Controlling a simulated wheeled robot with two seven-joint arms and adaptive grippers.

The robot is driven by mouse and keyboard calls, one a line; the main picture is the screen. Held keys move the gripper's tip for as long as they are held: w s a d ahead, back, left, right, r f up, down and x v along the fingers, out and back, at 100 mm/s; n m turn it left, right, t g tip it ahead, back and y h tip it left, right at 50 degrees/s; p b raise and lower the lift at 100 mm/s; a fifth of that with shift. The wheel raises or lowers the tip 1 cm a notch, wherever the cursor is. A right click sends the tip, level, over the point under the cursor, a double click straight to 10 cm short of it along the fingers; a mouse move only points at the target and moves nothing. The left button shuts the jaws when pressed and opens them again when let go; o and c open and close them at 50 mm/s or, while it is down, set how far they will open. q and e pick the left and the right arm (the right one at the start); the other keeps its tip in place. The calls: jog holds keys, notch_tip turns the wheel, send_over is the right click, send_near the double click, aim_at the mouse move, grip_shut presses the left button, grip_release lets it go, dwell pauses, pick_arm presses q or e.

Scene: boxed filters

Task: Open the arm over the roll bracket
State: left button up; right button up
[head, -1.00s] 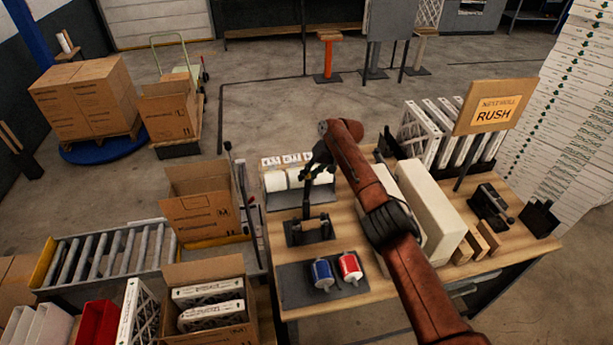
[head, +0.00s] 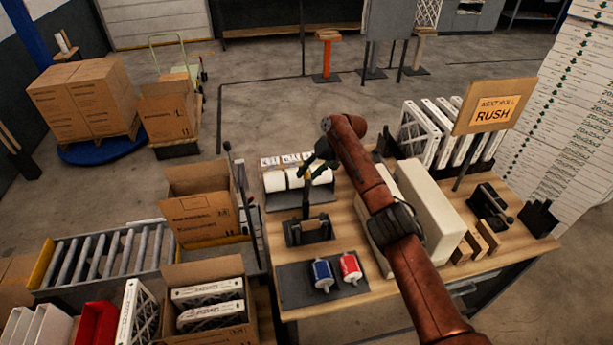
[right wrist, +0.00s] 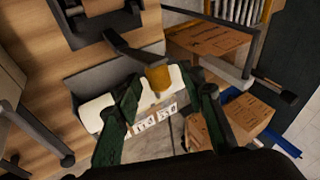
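The roll bracket (head: 309,232) is a dark frame on the wooden table, also at the top of the right wrist view (right wrist: 104,24). Its dark arm (head: 306,200) stands roughly upright, with a yellow-orange grip (right wrist: 156,77) at its end. My right gripper (head: 321,158) is by the top of the arm. In the right wrist view its green fingers (right wrist: 167,98) are spread, with the grip between and slightly beyond them; contact is unclear. My left gripper is not in view.
White rolls (head: 299,179) lie in a grey holder behind the bracket. A blue roll (head: 322,274) and a red roll (head: 350,268) rest on a dark mat in front. A cream machine (head: 428,212) stands to the right. An open carton (head: 205,214) is left of the table.

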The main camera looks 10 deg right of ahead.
jog(key=v, duration=1)
jog(key=shift+f, duration=0.1)
